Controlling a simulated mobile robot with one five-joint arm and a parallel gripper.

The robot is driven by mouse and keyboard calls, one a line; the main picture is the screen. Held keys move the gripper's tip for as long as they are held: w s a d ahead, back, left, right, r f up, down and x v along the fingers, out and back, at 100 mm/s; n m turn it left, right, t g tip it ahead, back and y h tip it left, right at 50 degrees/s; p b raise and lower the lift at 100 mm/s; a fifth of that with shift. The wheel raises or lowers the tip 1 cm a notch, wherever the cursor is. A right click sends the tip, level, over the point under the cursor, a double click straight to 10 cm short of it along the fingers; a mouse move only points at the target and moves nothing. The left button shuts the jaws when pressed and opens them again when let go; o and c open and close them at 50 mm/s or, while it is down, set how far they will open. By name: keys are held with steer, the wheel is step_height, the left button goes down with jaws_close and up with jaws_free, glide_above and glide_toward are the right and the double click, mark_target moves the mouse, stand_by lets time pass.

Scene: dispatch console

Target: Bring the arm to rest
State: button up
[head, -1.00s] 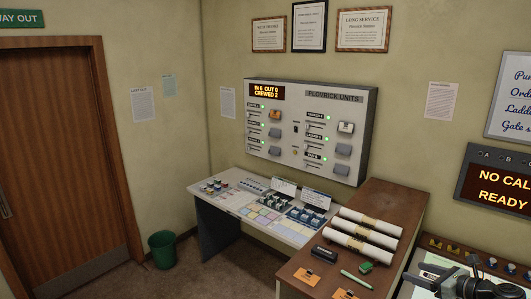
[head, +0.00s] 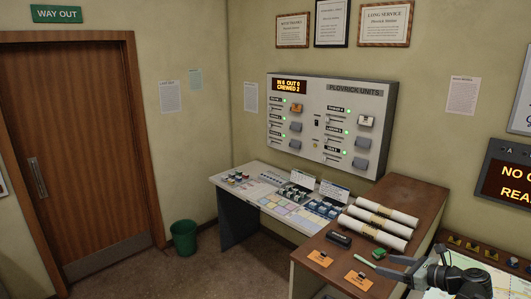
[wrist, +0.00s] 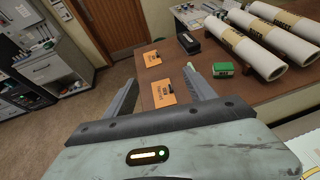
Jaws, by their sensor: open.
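My gripper (head: 396,268) is at the lower right of the head view, near the right edge of the brown desk (head: 312,258). In the wrist view my gripper (wrist: 163,84) has its two grey fingers spread wide apart with nothing between them that it holds. The fingers point toward the desk, where orange tags (wrist: 164,93) with dark clips lie beyond and between them. Whether the fingertips touch the desk cannot be told. Part of my arm is cut off by the head view's lower edge.
Rolled papers (head: 380,222), a black box (head: 338,240) and a green block (head: 379,254) lie on the desk. A sloped console (head: 265,200) stands behind it, below a wall panel (head: 330,120). A green bin (head: 183,238) stands by the door (head: 80,150). Floor left of the desk is clear.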

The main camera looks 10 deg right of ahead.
steer(key=w+a+f+b, duration=0.1)
steer(key=a, duration=0.2)
steer(key=w+a+f+n+g+y+b, duration=0.1)
steer(key=w+a+f, duration=0.1)
steer(key=w+a+f+n, duration=0.1)
steer(key=w+a, duration=0.1)
steer(key=a, duration=0.1)
steer(key=shift+a+f+y+b, duration=0.25)
steer(key=shift+a+y+b, duration=0.05)
steer(key=shift+y+b, duration=0.1)
steer(key=w+a+f+n+g+b, duration=0.2)
steer(key=a+f+n+g+b, duration=0.3)
steer(key=a+f, duration=0.65)
steer(key=w+a+f+n+g+b, duration=0.1)
steer(key=a+f+n+g+b, duration=0.4)
steer(key=a, duration=1.2)
steer(key=s+a+f+n+h+b, duration=0.35)
steer(key=a+f+n, duration=0.35)
steer(key=f+n, duration=0.35)
steer(key=s+d+n+g+h, duration=0.1)
steer(key=s+d+n+h, duration=0.1)
steer(key=d+n, duration=0.4)
steer(key=n+h, duration=0.1)
steer(key=n, duration=0.1)
steer(key=shift+d+r+n+h+p, duration=0.25)
steer(key=shift+n+h+p, duration=0.1)
steer(key=shift+p, duration=0.05)
